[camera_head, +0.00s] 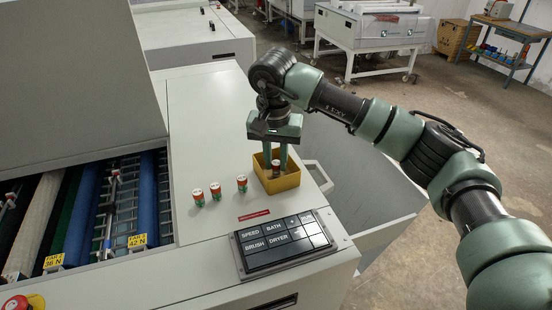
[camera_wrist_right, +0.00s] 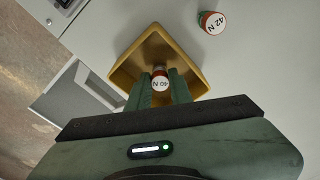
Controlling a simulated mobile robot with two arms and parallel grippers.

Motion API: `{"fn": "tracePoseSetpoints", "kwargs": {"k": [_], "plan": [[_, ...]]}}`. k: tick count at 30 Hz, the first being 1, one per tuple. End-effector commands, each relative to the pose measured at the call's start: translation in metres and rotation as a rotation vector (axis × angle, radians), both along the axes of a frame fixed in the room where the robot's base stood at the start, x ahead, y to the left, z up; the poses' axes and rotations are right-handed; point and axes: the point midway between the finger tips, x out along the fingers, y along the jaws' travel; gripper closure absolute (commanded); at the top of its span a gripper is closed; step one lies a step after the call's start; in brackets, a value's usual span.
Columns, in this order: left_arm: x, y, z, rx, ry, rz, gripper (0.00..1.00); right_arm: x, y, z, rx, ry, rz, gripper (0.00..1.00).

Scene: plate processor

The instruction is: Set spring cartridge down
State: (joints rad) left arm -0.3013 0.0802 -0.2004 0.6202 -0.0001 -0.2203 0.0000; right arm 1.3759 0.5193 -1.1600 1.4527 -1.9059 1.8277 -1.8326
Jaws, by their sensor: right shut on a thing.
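My right gripper (camera_head: 275,165) points down into the yellow open box (camera_head: 264,181) on the machine's top. Its fingers are shut on a spring cartridge (camera_head: 276,166), small and round with a red band. In the right wrist view the fingers (camera_wrist_right: 161,88) hold this cartridge (camera_wrist_right: 160,82), whose white end reads "40 N". It is inside the outline of the yellow box (camera_wrist_right: 126,72); whether it touches the floor of the box is hidden. My left gripper is not in view.
Three similar cartridges stand upright on the machine top: one near the box (camera_head: 242,184), two farther left (camera_head: 216,191), (camera_head: 198,197). The near one reads "42 N" in the wrist view (camera_wrist_right: 212,22). A button panel (camera_head: 285,244) lies in front of the box. Rollers (camera_head: 110,205) are left.

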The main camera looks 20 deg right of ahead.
Motion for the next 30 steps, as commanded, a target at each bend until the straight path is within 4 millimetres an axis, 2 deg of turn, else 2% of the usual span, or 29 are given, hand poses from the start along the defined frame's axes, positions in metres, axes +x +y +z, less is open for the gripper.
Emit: {"fn": "tracePoseSetpoints", "kwargs": {"k": [2, 3, 5, 14, 17, 18, 23, 30], "plan": [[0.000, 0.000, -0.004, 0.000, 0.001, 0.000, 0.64, 0.000, 0.000, -0.004, 0.000, 0.000, 0.000, 1.00], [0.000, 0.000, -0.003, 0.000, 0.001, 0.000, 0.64, 0.000, 0.000, -0.003, 0.000, 0.000, 0.000, 0.74], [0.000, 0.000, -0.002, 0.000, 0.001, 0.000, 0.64, 0.000, 0.000, -0.002, 0.000, 0.000, 0.000, 0.58], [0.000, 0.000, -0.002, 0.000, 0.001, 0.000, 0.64, 0.000, 0.000, -0.002, 0.000, 0.000, 0.000, 0.58], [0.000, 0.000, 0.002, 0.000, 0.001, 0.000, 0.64, 0.000, 0.000, 0.003, 0.000, 0.000, 0.000, 0.58], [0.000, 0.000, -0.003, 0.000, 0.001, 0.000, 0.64, 0.000, 0.000, 0.006, 0.000, -0.002, 0.000, 0.58], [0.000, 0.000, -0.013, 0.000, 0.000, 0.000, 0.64, -0.003, 0.002, 0.033, 0.000, -0.007, -0.001, 0.58], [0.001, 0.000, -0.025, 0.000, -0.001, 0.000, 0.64, -0.008, 0.005, 0.085, 0.001, -0.005, -0.001, 0.58]]}}
